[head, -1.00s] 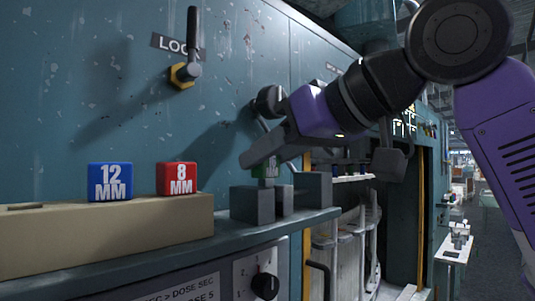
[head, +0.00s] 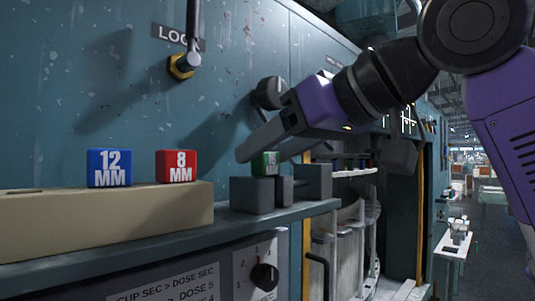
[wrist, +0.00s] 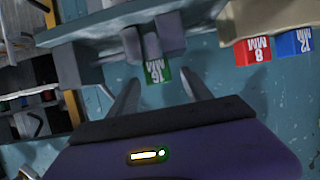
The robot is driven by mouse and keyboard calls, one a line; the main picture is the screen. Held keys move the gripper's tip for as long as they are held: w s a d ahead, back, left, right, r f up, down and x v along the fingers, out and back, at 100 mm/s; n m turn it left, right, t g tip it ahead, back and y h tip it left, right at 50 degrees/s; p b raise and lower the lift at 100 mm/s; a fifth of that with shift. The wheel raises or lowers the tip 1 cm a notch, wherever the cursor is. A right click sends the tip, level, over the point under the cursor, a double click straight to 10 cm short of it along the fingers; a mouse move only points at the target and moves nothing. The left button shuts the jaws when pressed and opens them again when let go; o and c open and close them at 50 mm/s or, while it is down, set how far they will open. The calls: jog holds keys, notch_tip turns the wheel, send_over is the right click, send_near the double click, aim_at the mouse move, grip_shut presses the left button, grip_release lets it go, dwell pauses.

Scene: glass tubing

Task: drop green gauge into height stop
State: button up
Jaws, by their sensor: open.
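The green gauge (head: 265,163), marked 16, stands upright at the grey height stop (head: 252,195). Its upper part shows above the stop's front blocks. Its lower part is hidden, so I cannot tell how deep it sits. My gripper (head: 246,153) is open, just above and around the gauge's top in the head view. In the wrist view the green gauge (wrist: 157,71) lies between and a little beyond the spread fingers (wrist: 160,84), with the height stop (wrist: 133,46) past it. Neither finger visibly touches the gauge.
The blue 12 MM block (head: 110,168) and red 8 MM block (head: 177,166) rest on a beige rack (head: 150,215) to the left. The teal machine wall is close behind. A black-handled lever (head: 192,40) sticks out above, and a dial (head: 264,277) sits below the shelf.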

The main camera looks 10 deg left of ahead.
jog(key=b+v, duration=0.1)
jog(key=v, duration=0.5)
jog(key=shift+s+d, duration=0.25)
jog(key=shift+s, duration=0.05)
jog(key=shift+r, duration=0.2)
